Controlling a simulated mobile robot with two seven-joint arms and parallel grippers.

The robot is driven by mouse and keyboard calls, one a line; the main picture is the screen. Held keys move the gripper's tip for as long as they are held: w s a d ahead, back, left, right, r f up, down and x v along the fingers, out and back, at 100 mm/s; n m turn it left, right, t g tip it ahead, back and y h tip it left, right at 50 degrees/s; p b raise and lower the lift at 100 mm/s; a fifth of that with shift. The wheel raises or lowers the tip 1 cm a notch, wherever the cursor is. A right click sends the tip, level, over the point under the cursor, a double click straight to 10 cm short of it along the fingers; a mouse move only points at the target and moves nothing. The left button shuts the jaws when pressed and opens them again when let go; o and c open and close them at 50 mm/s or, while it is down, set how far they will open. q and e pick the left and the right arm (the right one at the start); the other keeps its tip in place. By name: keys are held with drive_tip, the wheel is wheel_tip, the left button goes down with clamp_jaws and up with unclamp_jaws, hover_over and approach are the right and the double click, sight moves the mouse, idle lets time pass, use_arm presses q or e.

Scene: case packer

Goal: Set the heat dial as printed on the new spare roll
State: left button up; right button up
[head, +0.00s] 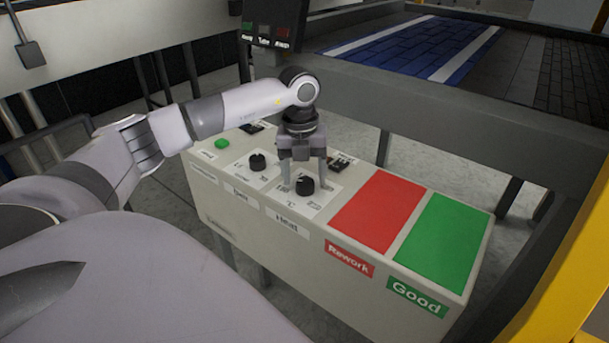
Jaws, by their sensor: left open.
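A light grey control box (222,212) carries two black dials on white plates. The dial nearer the red pad (305,185) has a small mark like °C on its plate, so it looks like the heat dial; its scale is too small to read. The other dial (257,161) is to its left. My left gripper (305,172) points down at the dial nearer the red pad, open, with one finger on either side of it; I cannot tell whether they touch it. My right gripper is not in view. No spare roll shows.
A red pad (377,212) marked Rework and a green pad (440,240) marked Good lie on the box's right part. A green button (222,143) is at its left end. A conveyor with a grey side beam (450,130) runs behind. A yellow frame (575,285) stands at right.

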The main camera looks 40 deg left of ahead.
sight(302, 181)
use_arm(q)
wheel_tip(302, 181, up, 6)
drive_tip(key=shift+s+a+r+b, duration=0.1)
drive_tip(key=shift+r+b, duration=0.1)
drive_tip(key=shift+b, duration=0.1)
drive_tip(key=shift+s+f, duration=0.1)
idle(0.5)
